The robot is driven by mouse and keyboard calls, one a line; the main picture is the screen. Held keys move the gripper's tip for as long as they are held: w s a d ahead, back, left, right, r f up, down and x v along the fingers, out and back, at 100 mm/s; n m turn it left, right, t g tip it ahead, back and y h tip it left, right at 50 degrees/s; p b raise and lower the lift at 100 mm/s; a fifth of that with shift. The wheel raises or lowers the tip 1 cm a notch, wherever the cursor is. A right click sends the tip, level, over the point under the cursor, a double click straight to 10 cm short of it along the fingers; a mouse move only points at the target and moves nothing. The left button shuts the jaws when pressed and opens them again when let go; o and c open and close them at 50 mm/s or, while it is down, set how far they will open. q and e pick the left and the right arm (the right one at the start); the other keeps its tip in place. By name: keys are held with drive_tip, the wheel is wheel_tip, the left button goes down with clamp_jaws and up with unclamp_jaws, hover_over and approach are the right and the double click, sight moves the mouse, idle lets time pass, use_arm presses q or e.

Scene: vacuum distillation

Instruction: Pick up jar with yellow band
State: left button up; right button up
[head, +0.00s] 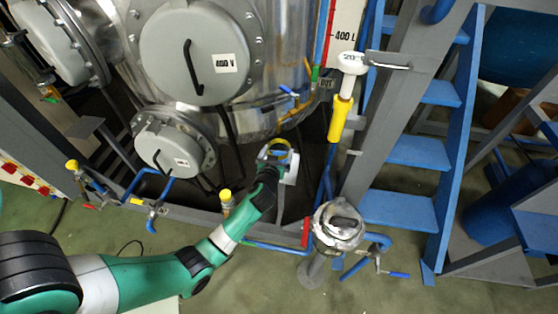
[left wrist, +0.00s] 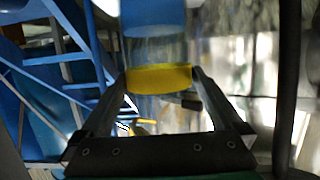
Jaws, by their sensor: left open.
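The jar with the yellow band (left wrist: 158,77) shows in the left wrist view as a clear vessel with a blue part at its top. It lies between the two fingers of my left gripper (left wrist: 160,88), which is open around it. I cannot tell whether either finger touches it. In the head view the yellow band of the jar (head: 279,142) shows at the end of my left arm, below the big steel tank. My left gripper (head: 277,152) is at the jar there, and the two partly hide each other. My right gripper is not in view.
The steel tank (head: 265,90) with round hatches stands just behind the jar. Blue stairs (head: 415,152) rise to the right. A steel pot-like fitting (head: 338,225) and blue pipes stand to the lower right. Yellow-capped valves (head: 226,197) line the frame's front. Green floor (head: 255,285) is open in front.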

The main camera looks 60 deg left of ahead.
sight(281, 142)
use_arm(q)
drive_tip(key=shift+w+a+f, duration=0.15)
drive_tip(key=b+x, duration=0.3)
drive_tip(key=x, duration=0.1)
drive_tip(key=shift+w+a, duration=0.15)
drive_tip(key=shift+w, duration=0.05)
drive_tip(key=shift+w+a, duration=0.15)
drive_tip(key=shift+a, duration=0.1)
drive_tip(key=shift+d, duration=0.1)
drive_tip(key=shift+c, duration=0.6)
clamp_jaws()
drive_tip(key=shift+r, duration=0.2)
